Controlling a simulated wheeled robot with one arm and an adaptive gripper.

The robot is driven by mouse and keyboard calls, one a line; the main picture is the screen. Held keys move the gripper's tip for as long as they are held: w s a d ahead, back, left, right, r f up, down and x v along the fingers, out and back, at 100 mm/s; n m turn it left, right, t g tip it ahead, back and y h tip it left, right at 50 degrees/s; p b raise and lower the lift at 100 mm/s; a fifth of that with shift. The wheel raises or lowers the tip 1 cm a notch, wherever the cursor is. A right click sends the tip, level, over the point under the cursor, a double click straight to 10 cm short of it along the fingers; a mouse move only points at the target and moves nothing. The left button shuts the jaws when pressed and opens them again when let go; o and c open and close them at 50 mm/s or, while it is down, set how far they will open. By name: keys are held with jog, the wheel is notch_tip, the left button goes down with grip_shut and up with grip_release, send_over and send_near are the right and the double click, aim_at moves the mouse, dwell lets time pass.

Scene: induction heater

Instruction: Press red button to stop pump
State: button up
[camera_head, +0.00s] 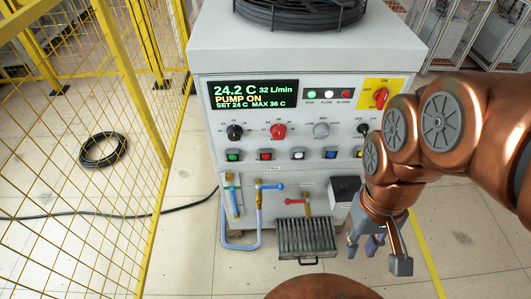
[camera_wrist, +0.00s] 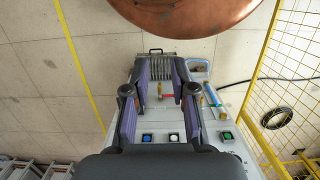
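The red button (camera_head: 265,155) is second from the left in the row of square buttons on the front of the pump cabinet (camera_head: 200,120). The display (camera_head: 254,95) reads PUMP ON, 24.2 C and 32 L/min. My gripper (camera_head: 376,256) hangs at the lower right of the cabinet, pointing down, below the button row and apart from the red button. In the wrist view my gripper (camera_wrist: 161,75) is open, with nothing between its fingers. That view shows the green (camera_wrist: 227,136), white (camera_wrist: 173,137) and blue (camera_wrist: 147,138) buttons; the right finger appears to hide the red one.
Several knobs, including a red one (camera_head: 278,131), sit above the buttons. Blue-handled (camera_head: 270,186) and red-handled (camera_head: 296,201) valves and a metal grate (camera_head: 305,238) stick out below. A yellow mesh fence (camera_head: 85,150) stands left. A black hose (camera_head: 103,149) lies on the floor.

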grip_shut()
dwell(1.1)
